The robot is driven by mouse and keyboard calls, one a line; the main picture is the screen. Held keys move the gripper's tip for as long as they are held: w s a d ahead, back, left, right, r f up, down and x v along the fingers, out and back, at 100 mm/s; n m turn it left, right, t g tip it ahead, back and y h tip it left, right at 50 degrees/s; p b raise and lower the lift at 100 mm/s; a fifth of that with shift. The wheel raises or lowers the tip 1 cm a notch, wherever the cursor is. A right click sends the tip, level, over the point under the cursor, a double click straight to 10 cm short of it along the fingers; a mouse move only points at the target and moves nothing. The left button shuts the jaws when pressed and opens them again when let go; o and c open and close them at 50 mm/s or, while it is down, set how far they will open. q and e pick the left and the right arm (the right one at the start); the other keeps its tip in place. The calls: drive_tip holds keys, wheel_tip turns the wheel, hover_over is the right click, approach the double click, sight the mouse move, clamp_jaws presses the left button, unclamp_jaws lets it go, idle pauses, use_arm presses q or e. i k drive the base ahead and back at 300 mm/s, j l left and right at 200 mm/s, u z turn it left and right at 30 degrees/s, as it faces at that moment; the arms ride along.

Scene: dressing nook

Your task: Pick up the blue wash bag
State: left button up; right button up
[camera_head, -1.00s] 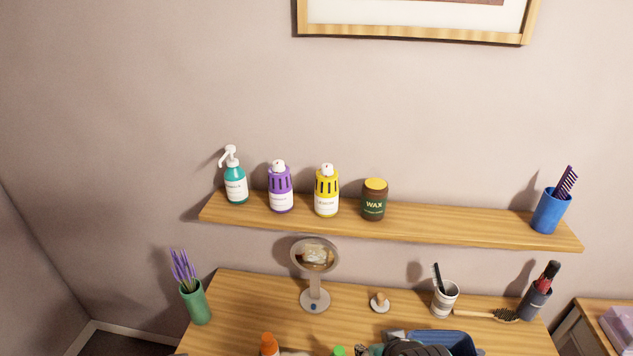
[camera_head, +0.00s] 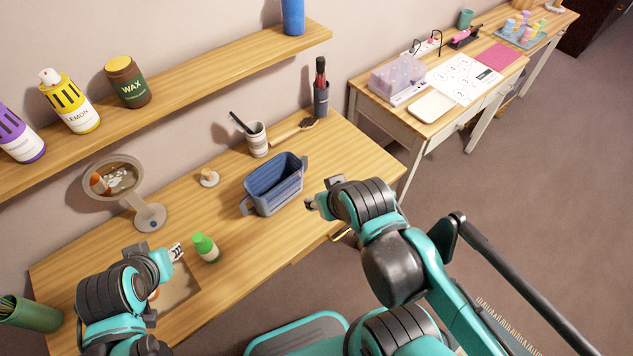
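The blue wash bag (camera_head: 259,202) stands upright and open-topped on the wooden dressing table (camera_head: 350,155), with a loop handle at each end. My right gripper (camera_head: 311,205) is just to the right of the bag, apart from it, above the table's front edge. Its fingers are small and partly hidden, so I cannot tell whether they are open. My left gripper (camera_head: 177,252) is over the front left of the table, beside a green-capped bottle (camera_head: 207,249). Its finger state is unclear.
A shallow tray (camera_head: 182,290) lies under my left gripper. A shelf (camera_head: 210,75) overhangs the back.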

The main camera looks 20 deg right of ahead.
sight(270, 187)
drive_tip(key=z, duration=0.35)
drive_tip(key=i+l+u, duration=0.15)
drive_tip(key=l+u, duration=0.35)
drive_tip(key=i+l+u, duration=0.1)
drive_tip(key=l+u, duration=0.2)
drive_tip(key=u, duration=0.15)
drive_tip(key=l+u, duration=0.5)
